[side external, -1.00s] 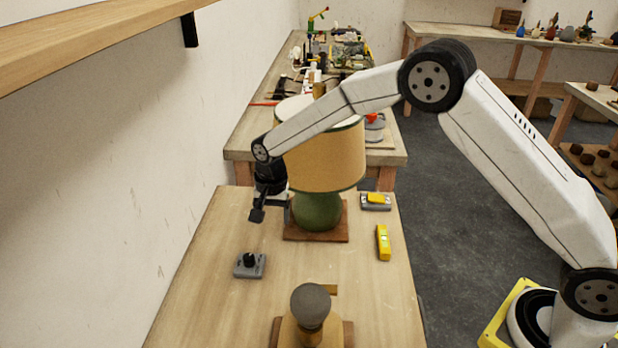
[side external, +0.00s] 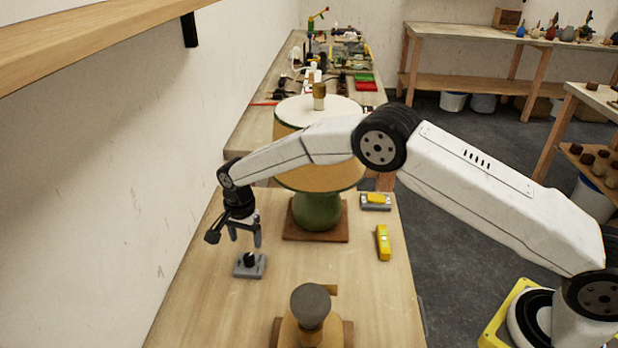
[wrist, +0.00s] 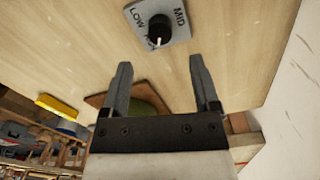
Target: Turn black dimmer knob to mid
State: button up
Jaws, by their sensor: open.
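The black dimmer knob (side external: 249,258) sits on a small grey base plate (side external: 242,271) on the wooden table. In the wrist view the knob (wrist: 160,29) has a white pointer mark, and its plate (wrist: 178,38) reads LOW and MID, with other lettering partly hidden by the knob. The pointer aims toward the gripper side, away from MID. My gripper (side external: 245,240) is open and empty, just above and behind the knob in the side view. In the wrist view the fingers (wrist: 163,72) stand apart, with the knob beyond their tips, not between them.
A lamp with a tan shade and green base (side external: 317,212) stands behind on a wooden board. A yellow tool (side external: 383,243) and a grey-yellow block (side external: 375,201) lie to the right. A grey bulb-shaped piece (side external: 310,303) stands in front. The wall is close on the left.

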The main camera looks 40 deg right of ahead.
aim_at(248, 256)
jog(key=shift+f, duration=3.4)
jog(key=shift+c, duration=0.2)
grip_shut()
